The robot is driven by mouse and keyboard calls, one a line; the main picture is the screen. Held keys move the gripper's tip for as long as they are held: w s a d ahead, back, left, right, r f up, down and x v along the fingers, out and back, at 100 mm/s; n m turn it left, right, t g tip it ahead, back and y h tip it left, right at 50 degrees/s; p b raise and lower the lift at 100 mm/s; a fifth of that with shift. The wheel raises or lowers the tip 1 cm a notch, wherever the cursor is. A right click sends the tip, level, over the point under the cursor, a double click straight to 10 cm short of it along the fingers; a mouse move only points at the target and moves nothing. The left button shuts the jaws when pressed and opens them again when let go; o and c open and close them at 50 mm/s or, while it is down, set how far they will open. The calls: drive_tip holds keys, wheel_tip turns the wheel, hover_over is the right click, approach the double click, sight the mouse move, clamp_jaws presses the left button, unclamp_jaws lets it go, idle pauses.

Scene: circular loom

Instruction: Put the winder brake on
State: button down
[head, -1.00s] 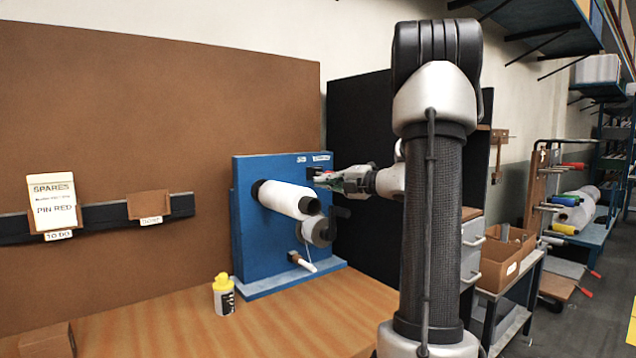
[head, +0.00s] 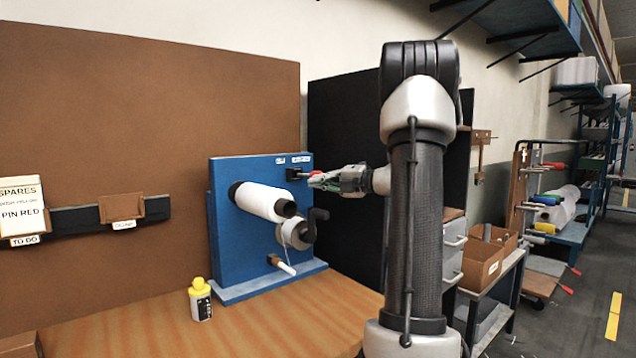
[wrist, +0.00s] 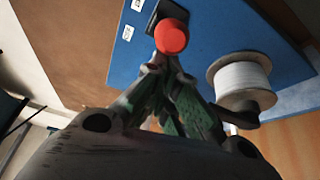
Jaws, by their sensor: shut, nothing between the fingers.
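The winder brake is a dark block (head: 297,173) with a red knob (head: 316,173), high on the right of the blue winder panel (head: 232,172). In the wrist view the round red knob (wrist: 172,37) faces me, with the dark block (wrist: 160,12) behind it. My gripper (head: 314,182) is at the knob's right and slightly below it in the head view. Its fingertips (wrist: 166,64) are together and empty, just at the knob's near edge in the wrist view. I cannot tell whether they touch it.
A white roll (head: 260,201), a smaller spool (head: 294,233) with a dark crank (head: 316,222) and a white-tipped peg (head: 284,267) stick out below the brake. A yellow-capped bottle (head: 201,302) stands on the wooden bench (head: 275,325). A dark board (head: 345,115) stands behind my arm.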

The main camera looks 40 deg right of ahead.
drive_tip(key=shift+d+r, duration=0.2)
drive_tip(key=shift+d, duration=0.25)
drive_tip(key=v, duration=1.1)
drive_tip(key=shift+s+a+f, duration=0.2)
drive_tip(key=shift+s, duration=0.25)
